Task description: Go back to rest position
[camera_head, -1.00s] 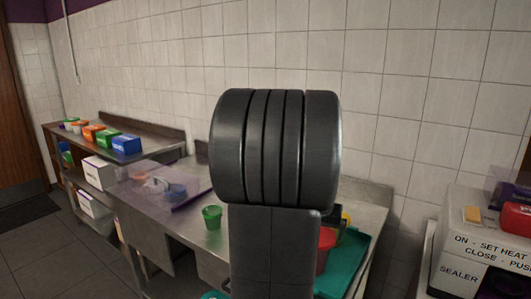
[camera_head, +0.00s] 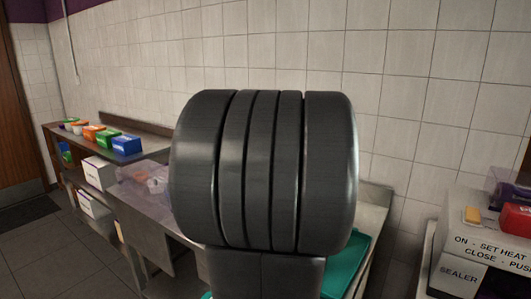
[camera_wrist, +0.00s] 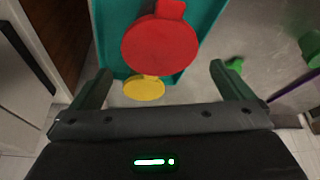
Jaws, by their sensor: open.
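My gripper (camera_wrist: 159,70) shows in the wrist view with its two fingers spread wide and nothing between them. Beyond the fingers, a round red container (camera_wrist: 158,47) and a smaller round yellow item (camera_wrist: 144,88) are seen from above. They are at the teal tray (camera_wrist: 108,28), apart from the fingers. In the head view my dark arm link fills the middle and hides the gripper, the red container and the yellow item. A strip of the teal tray (camera_head: 344,266) shows to its right.
A steel counter (camera_head: 376,206) runs along the tiled wall. Colored boxes (camera_head: 126,145) stand on a shelf at left. A sealer machine (camera_head: 480,255) stands at right. Green items (camera_wrist: 311,45) lie right in the wrist view. Floor at left is clear.

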